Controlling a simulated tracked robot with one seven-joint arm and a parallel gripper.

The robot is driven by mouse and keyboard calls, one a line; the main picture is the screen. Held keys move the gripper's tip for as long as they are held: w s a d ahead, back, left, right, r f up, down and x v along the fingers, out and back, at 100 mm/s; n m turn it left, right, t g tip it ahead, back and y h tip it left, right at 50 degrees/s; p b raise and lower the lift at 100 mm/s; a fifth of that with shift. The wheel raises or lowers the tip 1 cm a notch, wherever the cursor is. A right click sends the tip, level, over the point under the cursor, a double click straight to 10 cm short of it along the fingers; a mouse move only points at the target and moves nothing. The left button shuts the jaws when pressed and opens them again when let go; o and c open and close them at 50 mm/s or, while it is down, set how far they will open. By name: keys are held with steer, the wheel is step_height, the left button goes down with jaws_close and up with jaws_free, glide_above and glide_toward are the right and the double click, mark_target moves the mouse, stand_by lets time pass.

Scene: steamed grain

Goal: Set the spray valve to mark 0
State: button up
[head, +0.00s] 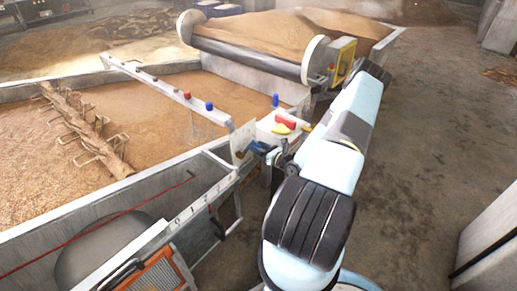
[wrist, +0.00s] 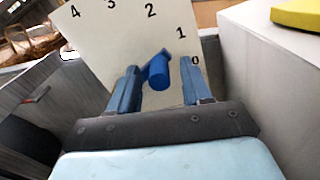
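The spray valve has a white scale plate (wrist: 105,45) marked 4, 3, 2, 1, 0 in an arc, with 0 at the lower right. Its blue handle (wrist: 159,74) stands out from the plate; its upper tip lies below the 2 and left of the 1, and I cannot tell the exact setting. My gripper (wrist: 163,80) is open, with one finger on each side of the handle. The handle is nearer the left finger, and I cannot tell whether they touch. The right finger is just below the 0. In the head view the plate (head: 243,138) is beside my gripper (head: 267,150).
A box with a yellow piece (wrist: 296,13) on top stands right of the plate. In the head view, red and yellow controls (head: 284,123) and a blue knob (head: 275,100) are close behind my gripper. A grain trough (head: 150,110) lies to the left; open floor (head: 430,150) lies right.

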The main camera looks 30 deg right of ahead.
jaws_close()
stand_by(0.5)
